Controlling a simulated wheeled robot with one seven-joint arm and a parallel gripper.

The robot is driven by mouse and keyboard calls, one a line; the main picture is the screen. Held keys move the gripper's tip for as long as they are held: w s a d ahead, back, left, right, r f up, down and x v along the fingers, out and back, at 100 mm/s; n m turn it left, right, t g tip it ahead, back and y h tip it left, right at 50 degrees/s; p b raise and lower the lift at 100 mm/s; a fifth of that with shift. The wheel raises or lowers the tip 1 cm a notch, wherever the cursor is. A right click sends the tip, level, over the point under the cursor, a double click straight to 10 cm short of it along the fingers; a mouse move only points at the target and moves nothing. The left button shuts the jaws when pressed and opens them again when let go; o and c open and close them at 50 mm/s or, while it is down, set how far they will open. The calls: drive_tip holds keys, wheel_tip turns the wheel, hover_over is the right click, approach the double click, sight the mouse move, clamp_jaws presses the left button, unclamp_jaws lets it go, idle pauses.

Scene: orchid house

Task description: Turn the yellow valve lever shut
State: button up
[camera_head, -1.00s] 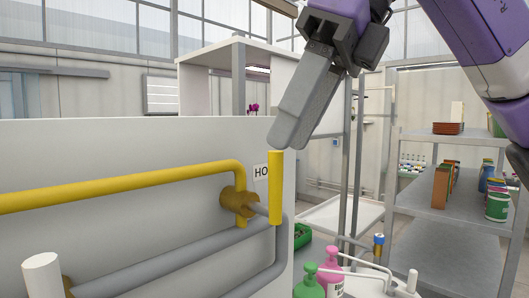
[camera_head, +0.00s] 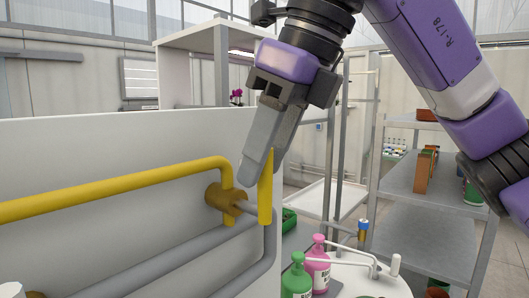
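The yellow valve lever (camera_head: 265,190) stands upright, at the end of a grey stem from the brass valve body (camera_head: 222,200) on the white panel. A yellow pipe (camera_head: 110,191) runs into this valve from the left. My gripper (camera_head: 256,168) reaches down from above, and its grey fingers overlap the lever's upper part in the picture. One fingertip shows just left of the lever. The fingers are seen nearly edge-on, so I cannot tell whether they are apart, or whether they touch the lever.
Grey pipes (camera_head: 170,262) run along the white panel (camera_head: 60,150) below the yellow one. Green (camera_head: 296,280) and pink (camera_head: 318,266) pump bottles stand at lower right of the lever. A grey shelf rack (camera_head: 415,183) is farther right.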

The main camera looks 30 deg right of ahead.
drive_tip(key=shift+c, duration=0.5)
clamp_jaws()
idle(1.0)
